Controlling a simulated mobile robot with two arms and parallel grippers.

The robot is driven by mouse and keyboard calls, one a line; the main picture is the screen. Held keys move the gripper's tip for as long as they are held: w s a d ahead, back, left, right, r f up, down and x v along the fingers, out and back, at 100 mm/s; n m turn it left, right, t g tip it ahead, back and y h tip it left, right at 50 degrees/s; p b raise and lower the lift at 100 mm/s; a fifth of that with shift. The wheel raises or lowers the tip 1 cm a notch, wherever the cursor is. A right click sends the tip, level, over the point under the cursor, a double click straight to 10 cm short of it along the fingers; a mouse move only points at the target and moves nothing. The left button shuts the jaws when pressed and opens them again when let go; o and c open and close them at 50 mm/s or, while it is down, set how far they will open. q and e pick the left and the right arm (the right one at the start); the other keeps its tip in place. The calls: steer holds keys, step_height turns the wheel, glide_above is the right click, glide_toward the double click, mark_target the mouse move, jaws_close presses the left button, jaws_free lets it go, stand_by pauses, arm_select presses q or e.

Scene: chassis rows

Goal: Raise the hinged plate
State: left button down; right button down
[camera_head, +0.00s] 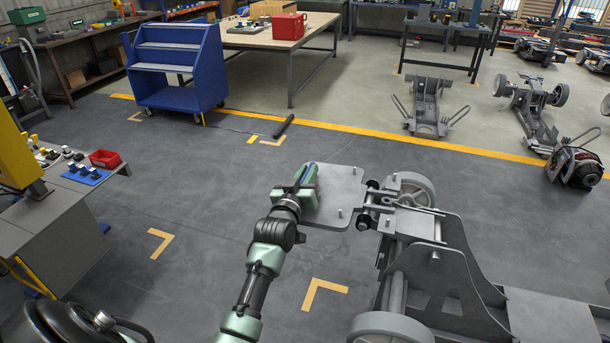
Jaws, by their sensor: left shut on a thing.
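The hinged plate (343,188) is a flat grey metal plate with small pegs, at the middle of the view. It joins the near chassis (412,224) at its right side and lies about level, out beside the wheel. My left gripper (309,175), green and dark, is at the plate's left edge and shut on it. The gripper covers that edge, so the fingertips' exact hold is partly hidden. My right gripper is not in view.
The near chassis has wheels (411,186) and an upright side plate (455,265). A blue cart (180,65) and a workbench (330,20) stand behind. Other chassis (428,105) sit beyond the yellow line. A grey bench (50,225) is at left.

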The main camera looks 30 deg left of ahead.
arm_select(q)
steer(key=shift+d+r, duration=0.15)
steer(key=shift+r, duration=0.35)
steer(key=shift+w+d+r+m+p, duration=0.1)
steer(key=shift+r+m+p, duration=0.15)
steer(key=shift+m+p, duration=0.25)
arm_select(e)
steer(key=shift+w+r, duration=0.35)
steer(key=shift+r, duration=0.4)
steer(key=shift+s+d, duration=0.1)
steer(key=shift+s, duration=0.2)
arm_select(q)
steer(key=c, duration=1.6)
jaws_free()
steer(key=shift+o, duration=1)
steer(key=shift+d, duration=0.1)
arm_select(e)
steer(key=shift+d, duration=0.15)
